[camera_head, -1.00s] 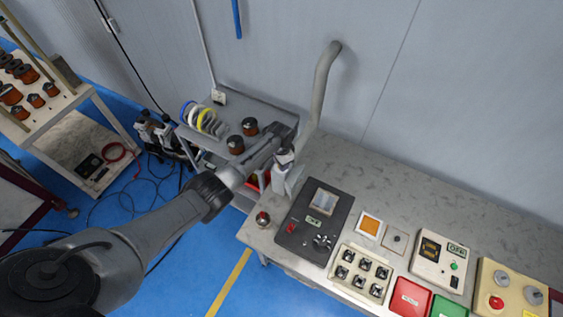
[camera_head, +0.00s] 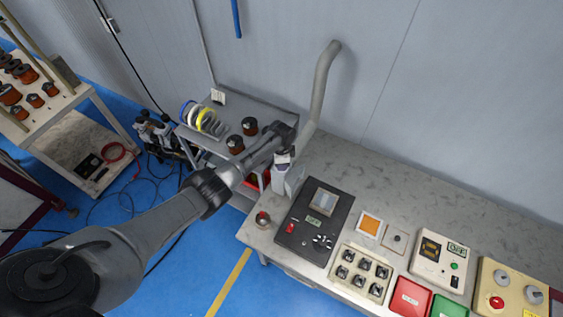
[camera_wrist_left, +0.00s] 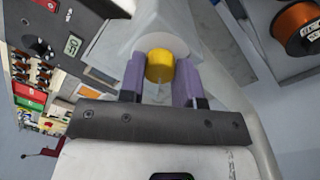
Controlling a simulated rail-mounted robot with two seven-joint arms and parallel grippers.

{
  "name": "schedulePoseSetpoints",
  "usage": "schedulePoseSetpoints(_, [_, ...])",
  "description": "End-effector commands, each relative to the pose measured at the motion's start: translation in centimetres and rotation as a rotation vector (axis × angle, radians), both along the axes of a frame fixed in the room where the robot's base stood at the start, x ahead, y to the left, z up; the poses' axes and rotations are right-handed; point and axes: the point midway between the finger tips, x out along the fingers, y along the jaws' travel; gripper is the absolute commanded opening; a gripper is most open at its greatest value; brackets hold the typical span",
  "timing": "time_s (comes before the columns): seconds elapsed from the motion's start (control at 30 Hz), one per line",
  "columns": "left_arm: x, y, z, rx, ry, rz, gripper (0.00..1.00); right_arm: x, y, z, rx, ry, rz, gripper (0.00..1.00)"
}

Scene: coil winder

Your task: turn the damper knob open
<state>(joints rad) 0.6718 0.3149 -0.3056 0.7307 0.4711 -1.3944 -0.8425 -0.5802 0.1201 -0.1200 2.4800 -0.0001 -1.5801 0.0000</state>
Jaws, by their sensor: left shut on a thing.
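The yellow damper knob (camera_wrist_left: 160,62) sits on a pale grey tapered hood in the left wrist view. The purple fingers of my left gripper (camera_wrist_left: 160,80) are on either side of the knob and shut on it. In the head view, my left gripper (camera_head: 284,158) is at the grey hood at the back left of the bench, near the foot of a bent grey duct (camera_head: 319,88). The knob itself is hidden by my arm in the head view. My right gripper is in neither view.
A dark control panel (camera_head: 301,240) stands just right of the hood on the grey bench (camera_head: 375,180). A socketed tray (camera_head: 344,286) and several boxes lie farther right. A shelf with wire spools (camera_head: 235,143) is behind my left arm.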

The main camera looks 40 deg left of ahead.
Motion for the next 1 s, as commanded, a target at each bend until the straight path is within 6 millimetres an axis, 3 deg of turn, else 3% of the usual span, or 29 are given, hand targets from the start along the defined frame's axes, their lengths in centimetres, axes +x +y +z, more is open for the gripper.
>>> schedulePoseSetpoints(0.33, [0.0,0.0,0.0,0.0,0.0,-0.003,0.07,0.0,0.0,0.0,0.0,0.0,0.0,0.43])
schedulePoseSetpoints(0.37, [0.0,0.0,0.0,0.0,0.0,-0.003,0.33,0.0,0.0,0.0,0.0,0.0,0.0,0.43])
schedulePoseSetpoints(0.6, [0.0,0.0,0.0,0.0,0.0,-0.002,0.56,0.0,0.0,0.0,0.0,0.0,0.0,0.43])
schedulePoseSetpoints(0.87, [0.0,0.0,0.1,0.0,0.0,-0.002,0.56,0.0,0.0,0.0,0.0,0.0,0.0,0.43])
schedulePoseSetpoints(1.0, [0.1,0.0,1.1,0.0,-0.001,-0.002,0.56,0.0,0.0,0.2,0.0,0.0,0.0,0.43])
